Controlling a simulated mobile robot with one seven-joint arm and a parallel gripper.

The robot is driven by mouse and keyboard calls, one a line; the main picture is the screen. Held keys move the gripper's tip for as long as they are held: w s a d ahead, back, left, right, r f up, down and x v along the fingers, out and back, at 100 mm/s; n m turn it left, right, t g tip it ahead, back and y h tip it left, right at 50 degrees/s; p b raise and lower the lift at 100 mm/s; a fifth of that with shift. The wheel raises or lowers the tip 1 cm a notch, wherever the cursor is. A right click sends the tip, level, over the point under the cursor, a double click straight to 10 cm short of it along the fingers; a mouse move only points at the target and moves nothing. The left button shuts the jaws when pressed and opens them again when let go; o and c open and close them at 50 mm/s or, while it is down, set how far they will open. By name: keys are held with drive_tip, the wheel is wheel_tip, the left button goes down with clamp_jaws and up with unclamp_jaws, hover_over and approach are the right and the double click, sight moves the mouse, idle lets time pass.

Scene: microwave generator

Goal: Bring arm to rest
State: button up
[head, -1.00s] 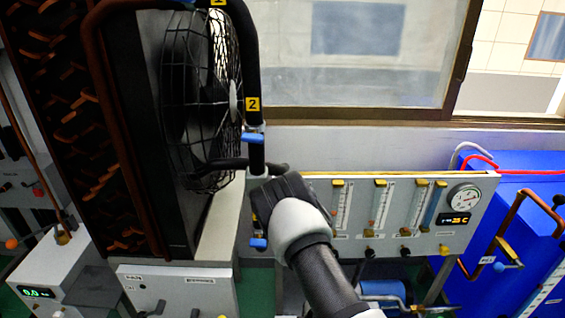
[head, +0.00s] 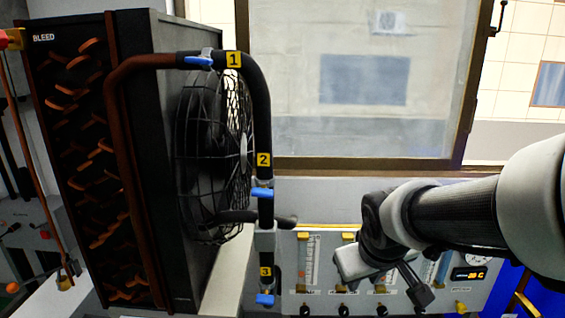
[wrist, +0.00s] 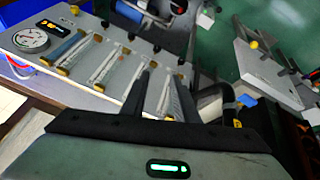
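My arm comes in from the right edge of the head view, bent, in front of the flowmeter panel (head: 322,260). My gripper (head: 416,292) hangs at its end, in front of that panel. In the wrist view my gripper (wrist: 162,82) has its two dark fingers apart, with the panel showing in the gap. Nothing is seen held between them. The arm hides part of the panel's right side in the head view.
A black pipe with blue-handled valves (head: 262,192) and numbered yellow tags stands left of my arm. Behind it are a caged fan (head: 215,150) and a radiator (head: 78,170). A window (head: 360,80) is behind. Blue equipment (head: 508,290) is at lower right.

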drive_tip(key=s+a+r+m+y, duration=0.1)
drive_tip(key=s+r, duration=0.2)
drive_tip(key=s, duration=0.4)
drive_tip(key=s+a+r+m, duration=0.1)
drive_tip(key=s+r+m, duration=0.15)
drive_tip(key=s, duration=0.35)
wheel_tip(320, 180, up, 18)
drive_tip(key=p, duration=1.7)
drive_tip(key=shift+s+n, duration=0.15)
drive_tip(key=shift+n, duration=0.2)
